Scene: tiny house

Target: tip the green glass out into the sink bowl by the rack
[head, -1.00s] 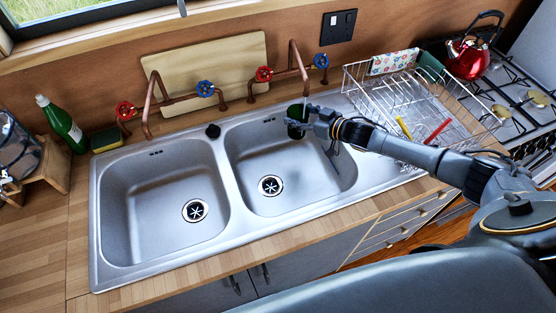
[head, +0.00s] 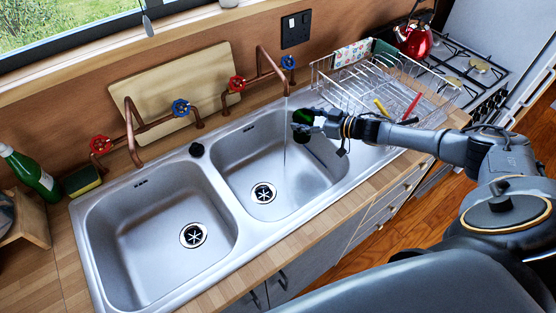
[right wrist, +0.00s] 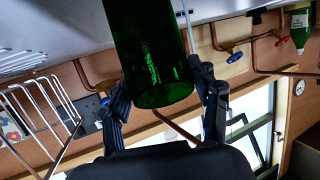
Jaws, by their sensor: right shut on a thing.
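The green glass (head: 301,117) is held over the right sink bowl (head: 236,150), the one by the rack. My right gripper (head: 313,122) is shut on it. The glass looks tipped over, but its mouth is hard to make out in the head view. In the right wrist view the glass (right wrist: 150,60) sits between the two fingers (right wrist: 165,100), and its upper end in the picture is cut off. Whether anything is inside it cannot be told. My left gripper is out of view.
A thin water stream (head: 285,150) falls from the copper tap (head: 268,58) into the right bowl, beside the glass. The wire rack (head: 340,90) stands right of the bowls. The left bowl (head: 150,225) is empty. A green bottle (head: 32,175) and sponge (head: 82,182) are far left.

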